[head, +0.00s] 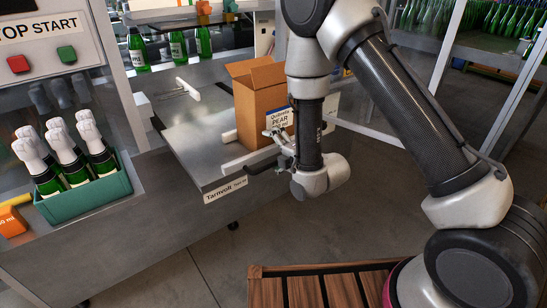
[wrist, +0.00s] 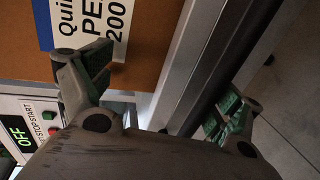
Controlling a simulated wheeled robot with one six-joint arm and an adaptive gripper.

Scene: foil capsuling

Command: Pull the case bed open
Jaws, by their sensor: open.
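The case bed (head: 190,140) is a grey metal slab with a "Tarnvolt" label on its front edge, at the centre of the head view. A dark handle bar (head: 264,165) runs along that front edge. My gripper (head: 279,149) is at the handle's right part, close to the carton. In the wrist view my gripper (wrist: 160,92) is open, one finger by the carton and the other on the far side of a dark bar (wrist: 228,62), apparently the handle. The bar lies between the fingers in the picture. I cannot tell whether they touch it.
A brown open carton (head: 258,100) with a PEAR label stands on the bed, right by my gripper. A green crate (head: 88,196) of foil-topped bottles is at the left, below the start and stop buttons. A slatted wooden pallet (head: 320,288) lies in front; floor between is clear.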

